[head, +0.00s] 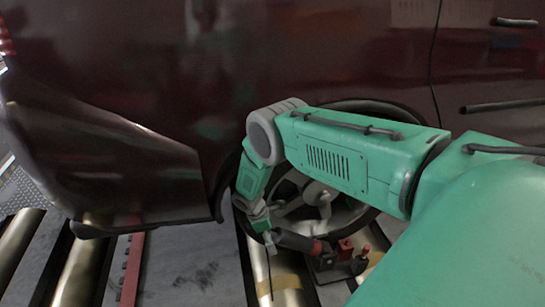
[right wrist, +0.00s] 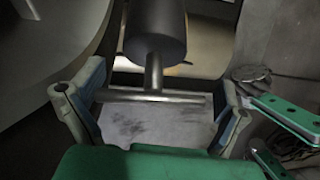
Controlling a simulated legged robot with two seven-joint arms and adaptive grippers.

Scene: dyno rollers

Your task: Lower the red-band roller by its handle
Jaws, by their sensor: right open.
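My right gripper (head: 268,236) reaches down in front of the car wheel (head: 292,195) in the head view. A dark cylindrical handle with a red band (head: 298,242) lies beside its fingertips. In the right wrist view, the open fingers of my right gripper (right wrist: 158,98) stand either side of a metal crossbar (right wrist: 130,97). The crossbar joins by a short stem to a dark cylinder (right wrist: 155,42). A gap to the fingers seems to remain; contact is unclear. My left gripper is not in view.
The dark red car body (head: 100,130) fills the left and back. Metallic rollers (head: 80,275) lie on the floor, with a red strip (head: 132,268) between them. A red-and-black fitting (head: 345,250) sits right of the handle. Grey floor (head: 190,265) left of the gripper is clear.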

